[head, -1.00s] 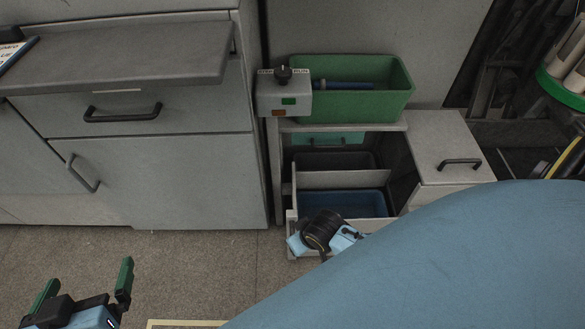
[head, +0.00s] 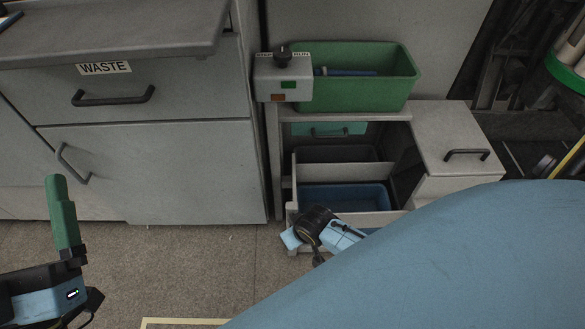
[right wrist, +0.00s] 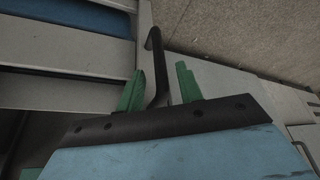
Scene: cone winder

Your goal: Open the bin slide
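The bin slide (head: 390,219) stands drawn out at the bottom of the low cabinet in the head view. A blue bin (head: 343,197) and a dark bin (head: 335,154) show in it. In the right wrist view, the slide's black bar handle (right wrist: 153,43) runs between the green fingers of my right gripper (right wrist: 160,72). The fingers stand apart, with a visible gap on the right side of the bar. In the head view my right wrist is at the slide's front, partly hidden by my blue arm. My left gripper (head: 63,215) is at lower left, away from the slide, with one green finger visible.
A green tub (head: 360,95) and a switch box (head: 283,78) sit above the slide. A grey drawer unit (head: 450,140) stands right of it. A cabinet with a WASTE drawer (head: 110,105) stands left. Bare floor (head: 190,260) lies in front.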

